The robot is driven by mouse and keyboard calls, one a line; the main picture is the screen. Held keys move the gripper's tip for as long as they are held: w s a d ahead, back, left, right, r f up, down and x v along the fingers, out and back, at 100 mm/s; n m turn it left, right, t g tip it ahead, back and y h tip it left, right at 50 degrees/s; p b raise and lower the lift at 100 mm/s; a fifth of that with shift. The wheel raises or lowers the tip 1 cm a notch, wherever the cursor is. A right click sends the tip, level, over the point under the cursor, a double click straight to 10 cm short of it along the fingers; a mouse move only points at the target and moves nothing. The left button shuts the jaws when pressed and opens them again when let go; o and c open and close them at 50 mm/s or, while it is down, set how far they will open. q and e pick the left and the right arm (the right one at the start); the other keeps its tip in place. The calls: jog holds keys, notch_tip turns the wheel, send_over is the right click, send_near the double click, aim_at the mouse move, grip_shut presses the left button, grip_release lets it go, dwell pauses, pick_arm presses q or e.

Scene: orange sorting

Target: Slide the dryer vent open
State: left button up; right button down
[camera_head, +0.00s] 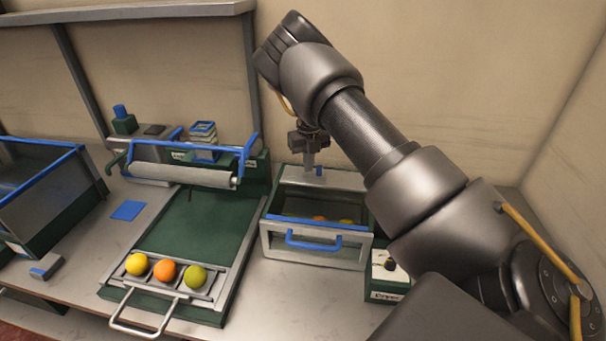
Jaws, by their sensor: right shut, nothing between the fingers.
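The dryer (318,252) is a grey box with a green base, a clear front and a blue front handle (313,241). Several orange and yellow fruits show dimly inside it. My right arm comes in from the lower right and hides the dryer's right rear part. My left gripper is not in view.
A green tray (205,222) with a roller (183,175) and yellow, orange and green fruits (166,270) in front stands left of the dryer. A blue-rimmed tank (45,195) is at far left. A labelled control box (388,275) stands right of the dryer.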

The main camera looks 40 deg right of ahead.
jog(key=shift+f, duration=0.35)
jog(key=shift+s+d, duration=1.25)
jog(key=shift+s, duration=0.35)
jog(key=shift+s+d, duration=1.3)
jog(key=shift+s, duration=0.25)
jog(key=shift+s+d, duration=1.25)
jog(key=shift+s, duration=0.35)
notch_tip(320, 180, up, 7)
jog(key=p, duration=0.4)
jog(key=shift+w+a, duration=0.35)
jog(key=shift+w, duration=0.05)
